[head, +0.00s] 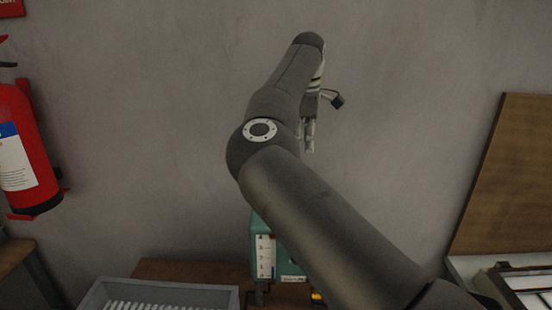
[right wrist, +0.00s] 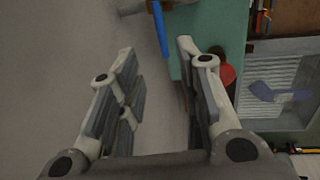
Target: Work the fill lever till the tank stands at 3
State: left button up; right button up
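The teal tank (head: 255,235) stands on the brown table, partly behind my right arm. Its white level scale (head: 264,256) faces me, but the level is too small to read. In the right wrist view, a teal surface (right wrist: 215,22) fills the top right, with a red round part (right wrist: 228,75) partly behind a finger. A blue rod (right wrist: 160,30), possibly the lever, shows beyond and between the fingertips. My right gripper (head: 308,146) is raised above the tank near the wall. It is open and empty in the right wrist view (right wrist: 155,55). My left gripper is out of view.
A grey tray (head: 160,291) with white ribs stands left of the tank; in the right wrist view, a grey tray (right wrist: 290,48) holds a blue item (right wrist: 280,92). A red extinguisher (head: 20,150) hangs at left. A brown board (head: 510,180) leans at right.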

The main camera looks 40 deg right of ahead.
jog(key=f+p, duration=0.1)
jog(key=f, duration=0.2)
jog(key=f+p, duration=0.1)
jog(key=f, duration=0.2)
jog(key=w+d+f+p, duration=0.1)
jog(key=f, duration=0.2)
jog(key=shift+d+f, duration=0.1)
jog(key=shift+f, duration=0.1)
jog(key=shift+d+f, duration=0.1)
jog(key=shift+f, duration=0.15)
jog(key=shift+c, duration=1.6)
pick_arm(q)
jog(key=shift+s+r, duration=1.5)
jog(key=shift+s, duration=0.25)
pick_arm(e)
grip_shut()
